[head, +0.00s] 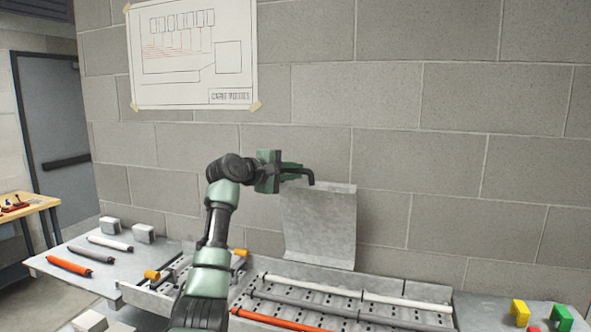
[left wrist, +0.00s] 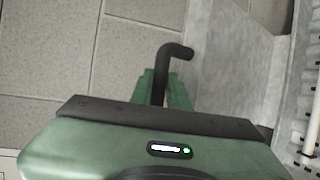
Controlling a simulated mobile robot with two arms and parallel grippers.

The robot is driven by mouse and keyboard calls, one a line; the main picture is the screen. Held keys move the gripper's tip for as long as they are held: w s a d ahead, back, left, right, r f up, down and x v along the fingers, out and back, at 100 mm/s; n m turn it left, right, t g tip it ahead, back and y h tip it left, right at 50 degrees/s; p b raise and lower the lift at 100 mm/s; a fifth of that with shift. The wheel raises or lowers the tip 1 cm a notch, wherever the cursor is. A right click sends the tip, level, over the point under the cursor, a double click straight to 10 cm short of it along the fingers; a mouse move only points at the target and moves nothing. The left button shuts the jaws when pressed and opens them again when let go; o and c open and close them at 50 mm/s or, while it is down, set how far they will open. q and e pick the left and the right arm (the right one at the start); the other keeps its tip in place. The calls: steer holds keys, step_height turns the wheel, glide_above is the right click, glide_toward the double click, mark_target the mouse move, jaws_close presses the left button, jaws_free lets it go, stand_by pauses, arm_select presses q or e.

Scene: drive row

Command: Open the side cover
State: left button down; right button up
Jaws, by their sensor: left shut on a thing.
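The side cover (head: 320,228) is a grey metal panel. It stands raised, nearly upright, behind the row of slotted trays and in front of the block wall. It also fills the right of the left wrist view (left wrist: 232,75). My left gripper (head: 292,172) is at the cover's top left edge, shut on a black bent handle (head: 309,178). In the left wrist view the handle (left wrist: 172,58) sticks out between the green fingers and bends toward the cover. Where it joins the cover is not clear. My right gripper is not in view.
A slotted metal tray (head: 335,304) with white, grey and orange rods lies below the cover. A table at left (head: 70,250) holds more rods and grey blocks. Coloured blocks (head: 561,316) stand at lower right. A paper drawing (head: 190,85) hangs on the wall.

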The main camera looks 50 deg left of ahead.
arm_select(q)
steer(key=shift+d+f, duration=0.15)
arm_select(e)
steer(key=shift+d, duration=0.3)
arm_select(q)
steer(key=c, duration=1.4)
jaws_free()
steer(key=shift+w, duration=0.1)
steer(key=shift+o, duration=0.2)
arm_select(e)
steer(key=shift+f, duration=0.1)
